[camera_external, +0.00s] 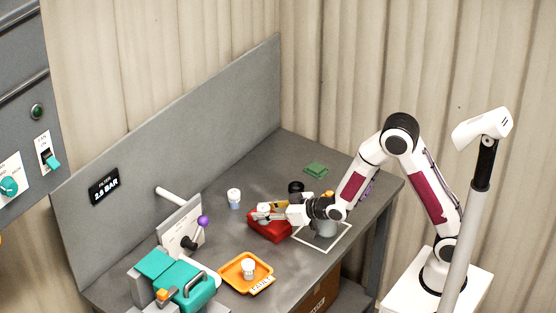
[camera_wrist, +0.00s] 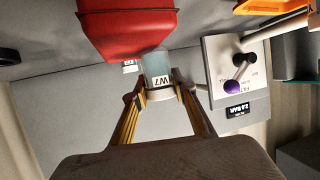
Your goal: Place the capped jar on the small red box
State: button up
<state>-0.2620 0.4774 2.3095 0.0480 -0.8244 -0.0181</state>
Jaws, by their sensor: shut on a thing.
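My gripper (camera_external: 272,212) reaches left over the small red box (camera_external: 268,231). It is shut on a capped jar (camera_wrist: 156,66), pale blue with a white cap and a "W7" label, between the fingertips (camera_wrist: 160,88) in the wrist view. In the external view the held jar's white cap (camera_external: 263,208) shows above the box's left part, and its body is mostly hidden. The red box (camera_wrist: 125,28) fills the top of the tilted-over wrist view, close against the jar's outline. I cannot tell whether jar and box touch.
Another white-capped jar (camera_external: 234,197) stands behind the box. An orange tray (camera_external: 233,283) holds a further capped jar (camera_external: 249,267). A panel with a purple-knobbed lever (camera_external: 203,221) and a teal device (camera_external: 190,284) stand left. A green cloth (camera_external: 316,169) lies at the back.

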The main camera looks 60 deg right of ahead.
jog(key=shift+f, duration=0.1)
jog(key=o, duration=1.2)
jog(key=shift+s+d+r, duration=0.1)
jog(key=shift+s+r, duration=0.25)
jog(key=shift+v, duration=3.35)
jog(key=shift+s+r, duration=0.1)
